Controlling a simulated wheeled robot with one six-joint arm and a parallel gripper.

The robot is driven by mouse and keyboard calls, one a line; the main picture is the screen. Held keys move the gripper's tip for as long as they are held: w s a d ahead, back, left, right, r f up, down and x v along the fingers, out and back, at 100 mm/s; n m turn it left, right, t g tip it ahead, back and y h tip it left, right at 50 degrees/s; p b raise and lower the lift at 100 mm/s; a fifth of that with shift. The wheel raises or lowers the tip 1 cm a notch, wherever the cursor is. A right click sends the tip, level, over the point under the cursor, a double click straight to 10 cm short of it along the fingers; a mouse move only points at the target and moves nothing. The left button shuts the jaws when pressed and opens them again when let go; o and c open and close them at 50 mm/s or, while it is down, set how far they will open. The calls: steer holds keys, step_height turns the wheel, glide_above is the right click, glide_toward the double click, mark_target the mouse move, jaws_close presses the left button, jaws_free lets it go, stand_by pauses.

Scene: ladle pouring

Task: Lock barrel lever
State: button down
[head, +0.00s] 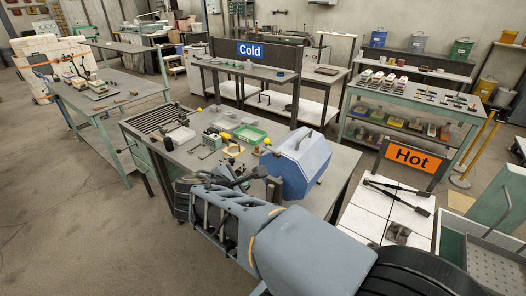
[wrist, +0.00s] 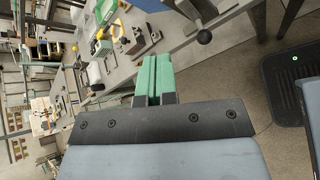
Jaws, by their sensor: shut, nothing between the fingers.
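The blue barrel (head: 298,163) with a curved handle on top stands at the near right part of the grey workbench (head: 190,158) in the head view. In the wrist view a lever with a black ball knob (wrist: 204,36) hangs at the top, beside the bench edge. My gripper (wrist: 153,58), with green fingers, is shut and empty. Its fingertips lie left of and below the knob in the wrist picture, apart from it; the depth between them is hard to judge. In the head view my arm hides the fingers and part of the barrel's near side.
The bench also holds a green tray (head: 250,133), small yellow and grey parts and a slatted rack (head: 160,117). A table with an orange Hot sign (head: 410,157) stands to the right. A table with a blue Cold sign (head: 250,50) stands behind. Floor at left is open.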

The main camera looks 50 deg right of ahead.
mark_target(266, 142)
steer(key=w+d+r+n+h, duration=0.1)
steer(key=n, duration=0.1)
steer(key=d+r+n+t+h, duration=0.1)
steer(key=n+h, duration=0.1)
steer(key=w+d+r+n+h+b, duration=0.1)
steer(key=n, duration=0.2)
steer(key=shift+w+d+t, duration=0.2)
steer(key=shift+w+t, duration=0.1)
steer(key=shift+w, duration=0.05)
steer(key=x, duration=0.7)
steer(key=p+x, duration=0.1)
steer(key=x, duration=0.6)
steer(key=shift+r, duration=0.25)
steer(key=shift+d+p, duration=0.15)
steer(key=shift+p, duration=0.15)
